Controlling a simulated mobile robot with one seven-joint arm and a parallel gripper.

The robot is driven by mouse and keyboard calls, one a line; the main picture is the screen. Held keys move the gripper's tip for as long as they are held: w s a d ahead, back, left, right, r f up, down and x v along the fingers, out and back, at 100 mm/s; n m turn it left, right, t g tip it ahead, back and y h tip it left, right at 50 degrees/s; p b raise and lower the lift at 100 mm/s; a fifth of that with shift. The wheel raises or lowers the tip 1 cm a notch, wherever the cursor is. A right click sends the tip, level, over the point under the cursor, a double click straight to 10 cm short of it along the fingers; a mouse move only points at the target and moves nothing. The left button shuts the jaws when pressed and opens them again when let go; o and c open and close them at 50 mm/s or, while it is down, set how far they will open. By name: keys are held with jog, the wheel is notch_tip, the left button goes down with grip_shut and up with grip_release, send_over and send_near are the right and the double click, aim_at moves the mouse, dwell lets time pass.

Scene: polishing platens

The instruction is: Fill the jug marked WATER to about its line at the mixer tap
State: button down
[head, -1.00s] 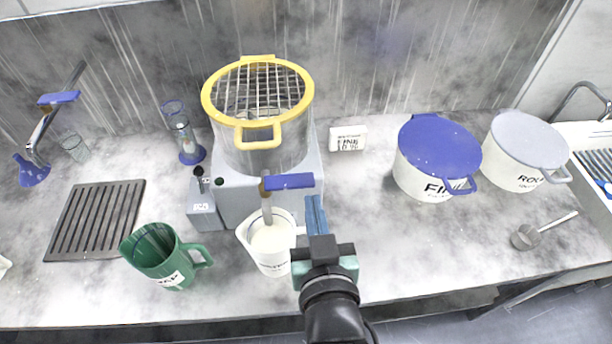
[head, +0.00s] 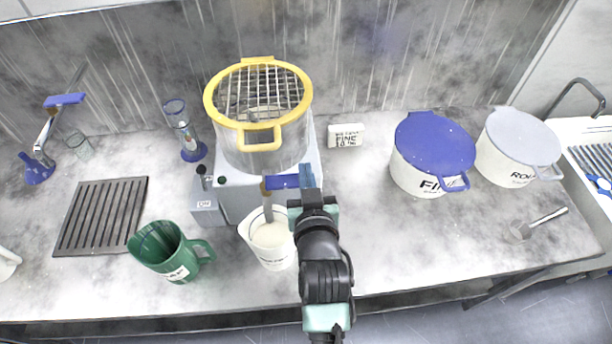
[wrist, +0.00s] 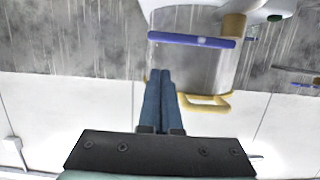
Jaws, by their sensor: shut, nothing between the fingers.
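A white jug (head: 272,251) stands upright on the counter under the brown spout (head: 267,206) of a tap with a blue lever (head: 283,182). Its print is too small to read, and pale contents show inside. I cannot make out a fill line or a running stream. My gripper (head: 307,176) is shut and empty at the right end of the blue lever, above and right of the jug. In the wrist view its shut fingers (wrist: 162,74) point at the lever (wrist: 190,40); whether they touch it I cannot tell.
A clear vessel with a yellow rim (head: 258,147) stands behind the tap. A green jug (head: 165,256) is to the left, near a dark grate (head: 100,216). A blue-lidded pot (head: 432,150) and a grey-lidded pot (head: 520,150) stand right. Counter between jug and pots is clear.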

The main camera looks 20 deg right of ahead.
jog(key=shift+s+f, duration=0.1)
jog(key=shift+f, duration=1.2)
jog(key=f+m+y+b, duration=0.1)
jog(key=f+m+b, duration=0.2)
jog(key=b, duration=0.3)
jog(key=shift+d+f+t, duration=0.15)
jog(key=shift+d+t, duration=0.05)
jog(key=shift+t, duration=0.1)
